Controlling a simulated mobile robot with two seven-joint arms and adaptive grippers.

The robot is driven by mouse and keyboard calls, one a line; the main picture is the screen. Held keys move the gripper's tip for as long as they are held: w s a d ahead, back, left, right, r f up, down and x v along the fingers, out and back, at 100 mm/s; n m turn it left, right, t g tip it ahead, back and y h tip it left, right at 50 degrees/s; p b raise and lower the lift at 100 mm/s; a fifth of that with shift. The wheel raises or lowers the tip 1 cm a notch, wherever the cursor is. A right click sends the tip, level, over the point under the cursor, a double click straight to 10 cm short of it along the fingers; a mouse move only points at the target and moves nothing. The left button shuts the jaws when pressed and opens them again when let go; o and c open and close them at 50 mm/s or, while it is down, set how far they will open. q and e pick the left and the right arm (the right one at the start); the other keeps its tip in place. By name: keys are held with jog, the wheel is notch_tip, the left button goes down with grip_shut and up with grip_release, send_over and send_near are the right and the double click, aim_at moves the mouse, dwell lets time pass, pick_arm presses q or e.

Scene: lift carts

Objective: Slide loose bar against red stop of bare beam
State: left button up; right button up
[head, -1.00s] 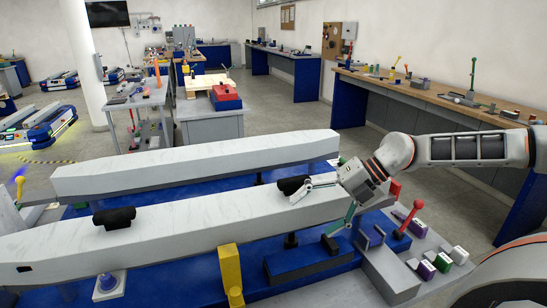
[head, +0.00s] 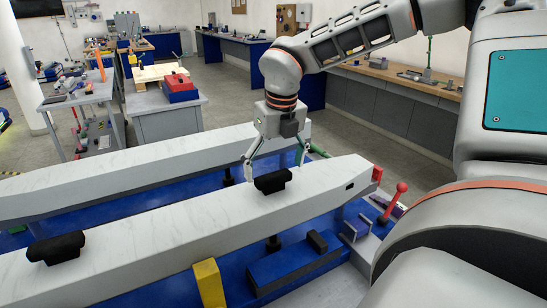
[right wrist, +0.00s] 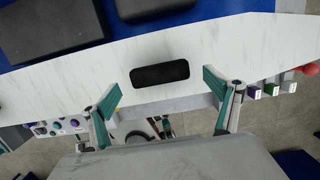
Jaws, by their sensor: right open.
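A long pale marbled bar (head: 190,222) lies in front with two black grips on top, a right one (head: 272,180) and a left one (head: 56,247). A red stop (head: 377,173) stands at its right end; I cannot tell whether they touch. A second pale bar (head: 130,163) without grips lies behind it. My right gripper (head: 274,165) points down just behind the right grip, open and empty. In the right wrist view, its spread fingers (right wrist: 162,85) sit apart, with the black grip (right wrist: 160,74) ahead between them, apparently not touching. The left gripper is not in view.
Blue supports (head: 295,263) lie under the bars, with a yellow upright block (head: 209,283) in front. A red-knobbed lever (head: 398,198) rises by the bar's right end.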

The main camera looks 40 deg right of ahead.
aim_at(288, 170)
jog(key=shift+w+f, duration=0.2)
jog(key=shift+f, duration=0.95)
jog(key=shift+w+f, duration=0.2)
jog(key=shift+f, duration=0.9)
jog(key=c, duration=1.7)
jog(key=shift+w+r, duration=0.2)
jog(key=shift+r, duration=0.1)
jog(key=c, duration=0.5)
jog(key=shift+s+d+f, duration=0.1)
jog(key=shift+s+d, duration=0.15)
jog(key=shift+d, duration=0.45)
jog(key=shift+s+d+f, duration=0.1)
jog(key=shift+s+d, duration=0.1)
jog(key=shift+d, duration=0.5)
jog(key=shift+s+d, duration=0.25)
jog(key=shift+d, duration=0.45)
